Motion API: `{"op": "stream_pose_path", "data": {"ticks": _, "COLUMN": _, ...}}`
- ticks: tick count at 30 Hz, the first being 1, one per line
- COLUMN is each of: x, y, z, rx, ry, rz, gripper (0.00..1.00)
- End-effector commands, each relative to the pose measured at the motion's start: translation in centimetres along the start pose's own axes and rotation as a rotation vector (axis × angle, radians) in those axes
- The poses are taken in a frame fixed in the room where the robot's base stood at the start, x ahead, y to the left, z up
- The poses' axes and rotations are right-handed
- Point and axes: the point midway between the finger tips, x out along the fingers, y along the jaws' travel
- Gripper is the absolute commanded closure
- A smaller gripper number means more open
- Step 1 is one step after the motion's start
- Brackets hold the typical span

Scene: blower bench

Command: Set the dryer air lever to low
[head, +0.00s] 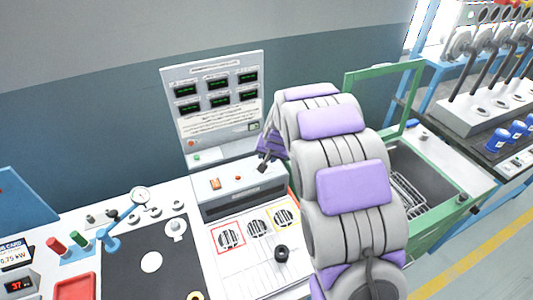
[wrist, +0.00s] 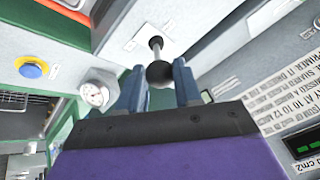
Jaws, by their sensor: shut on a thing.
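The lever (wrist: 157,53) shows in the wrist view as a thin pale rod with a dark ball at each visible end. Its larger dark knob sits between the two blue-grey fingers of my gripper (wrist: 159,78), which is shut on it. The lever stands out from a pale plate on the dryer; its setting marks are not readable. In the head view my gripper (head: 265,156) is at the right end of the white unit (head: 240,180), just below the display panel (head: 215,95). My arm hides part of that area.
A green-framed bin (head: 384,78) stands right of my arm. White panel vents (head: 257,228) and a black knob (head: 281,253) lie in front. A rack of levers (head: 490,60) stands far right.

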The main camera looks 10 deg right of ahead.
Motion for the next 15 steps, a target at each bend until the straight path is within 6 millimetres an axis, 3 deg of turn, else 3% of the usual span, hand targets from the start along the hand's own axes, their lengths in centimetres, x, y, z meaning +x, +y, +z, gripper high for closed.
{"op": "stream_pose_path", "data": {"ticks": 14, "x": 0.39, "y": 0.52, "z": 0.96, "rx": 0.000, "ry": -0.023, "rz": 0.007, "gripper": 1.00}}
{"op": "stream_pose_path", "data": {"ticks": 15, "x": 0.40, "y": 0.53, "z": 0.97, "rx": 0.000, "ry": -0.023, "rz": 0.007, "gripper": 0.64}}
